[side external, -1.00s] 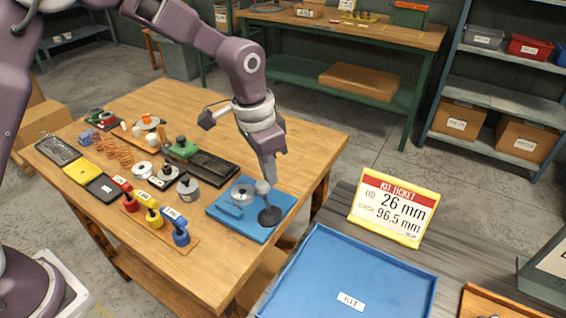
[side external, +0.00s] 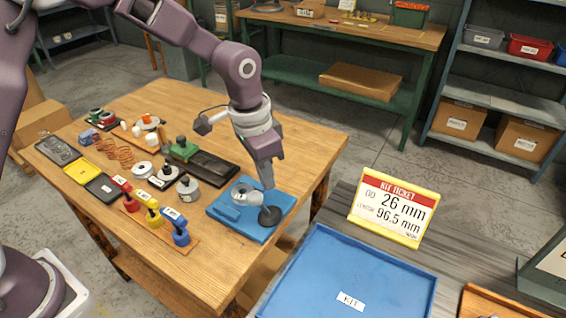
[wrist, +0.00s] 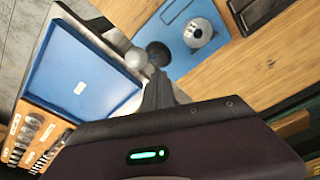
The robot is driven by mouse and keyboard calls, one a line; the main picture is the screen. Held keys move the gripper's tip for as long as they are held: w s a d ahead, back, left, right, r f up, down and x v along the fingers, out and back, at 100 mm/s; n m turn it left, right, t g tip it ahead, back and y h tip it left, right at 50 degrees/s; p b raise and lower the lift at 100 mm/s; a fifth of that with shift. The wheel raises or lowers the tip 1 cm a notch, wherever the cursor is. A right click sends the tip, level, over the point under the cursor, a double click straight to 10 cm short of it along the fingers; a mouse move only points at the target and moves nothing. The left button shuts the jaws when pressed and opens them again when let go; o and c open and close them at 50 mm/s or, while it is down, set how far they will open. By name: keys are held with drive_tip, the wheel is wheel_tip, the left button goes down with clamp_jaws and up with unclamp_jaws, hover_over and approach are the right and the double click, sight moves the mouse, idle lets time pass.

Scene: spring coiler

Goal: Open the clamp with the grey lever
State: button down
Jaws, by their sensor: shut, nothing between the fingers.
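A blue plate (side external: 222,214) lies near the table's front right corner, with a silver disc (side external: 241,191) on it. A dark round piece (side external: 269,216) and a grey lever with a ball knob (side external: 256,198) stand at the plate's right side. In the wrist view, the grey ball knob (wrist: 136,60) shows beside the dark round piece (wrist: 158,54). My gripper (side external: 268,186) is shut and empty, with its tips pointing down close to the knob. I cannot tell whether they touch it. The wrist view also shows the shut fingers (wrist: 157,88).
Several coloured labelled pieces (side external: 152,211) stand left of the blue plate. A dark tray (side external: 212,167) lies behind it. A blue kit tray (side external: 350,270) and a kit ticket (side external: 394,208) are on the grey bench to the right.

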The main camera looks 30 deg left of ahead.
wheel_tip(320, 180, up, 8)
drive_tip(key=shift+w+f, duration=0.25)
drive_tip(key=shift+w, duration=0.1)
